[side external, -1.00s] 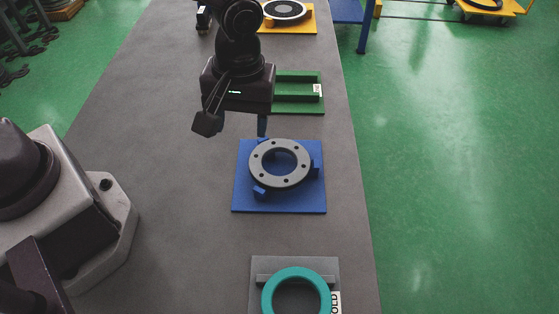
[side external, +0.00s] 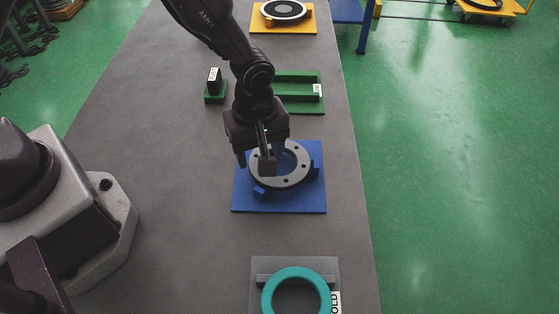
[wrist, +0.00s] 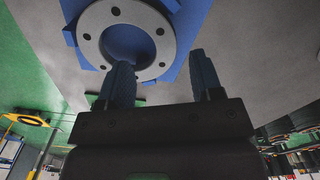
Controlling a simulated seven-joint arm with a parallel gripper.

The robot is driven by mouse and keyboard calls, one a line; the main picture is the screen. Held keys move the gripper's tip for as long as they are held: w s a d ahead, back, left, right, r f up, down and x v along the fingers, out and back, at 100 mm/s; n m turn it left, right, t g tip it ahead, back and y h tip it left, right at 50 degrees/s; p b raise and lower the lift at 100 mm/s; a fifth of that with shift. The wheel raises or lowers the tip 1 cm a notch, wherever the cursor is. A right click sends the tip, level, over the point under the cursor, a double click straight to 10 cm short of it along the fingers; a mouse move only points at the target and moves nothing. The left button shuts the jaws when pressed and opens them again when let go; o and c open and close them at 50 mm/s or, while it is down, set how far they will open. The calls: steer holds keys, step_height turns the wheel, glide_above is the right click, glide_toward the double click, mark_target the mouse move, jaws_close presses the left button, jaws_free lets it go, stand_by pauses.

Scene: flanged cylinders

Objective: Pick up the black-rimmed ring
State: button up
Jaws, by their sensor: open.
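The ring that best fits the black-rimmed one (side external: 283,9) lies on a yellow plate (side external: 308,24) at the far end of the bench, with a pale band and dark parts. My gripper (side external: 260,162) is open and empty. It is well nearer the camera than that ring, over the left part of a grey flanged ring (side external: 292,179) on a blue plate (side external: 310,201). In the wrist view, my fingers (wrist: 160,78) stand apart, with the grey ring (wrist: 88,48) beyond the left finger. I cannot tell whether they touch it.
A green fixture (side external: 297,93) and a small green stand with a black block (side external: 214,82) lie between my gripper and the yellow plate. A teal ring (side external: 268,292) on a grey plate is at the near end. A yellow cart (side external: 517,5) stands on the green floor.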

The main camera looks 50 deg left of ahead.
steer(key=f, duration=0.4)
steer(key=shift+a+f, duration=0.25)
steer(key=shift+f, duration=0.1)
steer(key=shift+r, duration=0.1)
jaws_close()
